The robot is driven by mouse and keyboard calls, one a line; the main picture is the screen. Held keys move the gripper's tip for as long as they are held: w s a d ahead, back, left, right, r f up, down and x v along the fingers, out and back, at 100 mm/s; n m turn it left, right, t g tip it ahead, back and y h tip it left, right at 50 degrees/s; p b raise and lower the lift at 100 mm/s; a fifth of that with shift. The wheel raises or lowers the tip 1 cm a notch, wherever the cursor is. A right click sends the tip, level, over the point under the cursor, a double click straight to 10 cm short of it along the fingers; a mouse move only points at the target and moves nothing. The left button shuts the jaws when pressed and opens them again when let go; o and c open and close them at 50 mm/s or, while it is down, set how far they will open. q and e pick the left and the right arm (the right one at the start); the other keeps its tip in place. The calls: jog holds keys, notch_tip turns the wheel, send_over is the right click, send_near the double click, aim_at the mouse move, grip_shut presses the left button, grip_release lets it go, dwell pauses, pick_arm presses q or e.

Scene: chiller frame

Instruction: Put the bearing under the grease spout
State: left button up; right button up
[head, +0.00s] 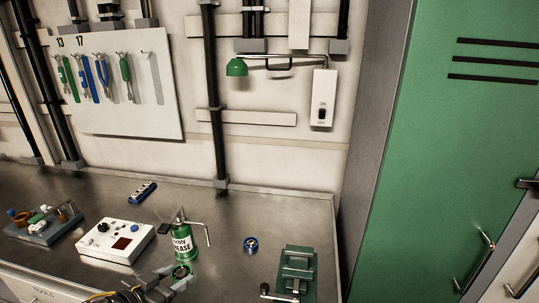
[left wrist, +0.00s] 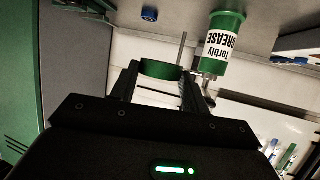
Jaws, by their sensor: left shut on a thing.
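My left gripper (head: 178,279) is low in the head view, in front of the grease can. It is shut on a green ring-shaped bearing (head: 181,270). In the left wrist view the bearing (left wrist: 162,69) sits between the two fingertips, held above the bench. The green and white grease can (head: 182,243) stands upright just behind the gripper, and also shows in the left wrist view (left wrist: 223,45). Its bent metal spout (head: 207,233) reaches out to the right. The held bearing is apart from the spout's end. My right gripper is not in view.
A blue ring-shaped part (head: 250,244) lies on the bench to the right of the can. A green vise-like fixture (head: 297,263) is further right. A white control box (head: 115,241) and a tray of parts (head: 42,229) stand left. Bare bench (head: 228,208) lies behind.

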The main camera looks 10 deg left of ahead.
pick_arm(q)
jog(key=w+a+f+n+y, duration=0.1)
jog(key=w+a+n+y, duration=0.15)
jog(key=a, duration=0.25)
jog(key=w+d+r+y+b, duration=0.1)
jog(key=w+d+r, duration=0.2)
jog(key=d+r, duration=0.2)
jog(key=w+d+r+n+y+b, duration=0.1)
jog(key=w+d+r, duration=0.2)
jog(key=d+r, duration=0.2)
notch_tip(320, 180, up, 4)
jog(key=shift+w+f+t+b, duration=0.1)
jog(key=shift+w+t+b, duration=0.2)
jog(key=shift+t+b, duration=0.1)
jog(key=shift+n, duration=0.25)
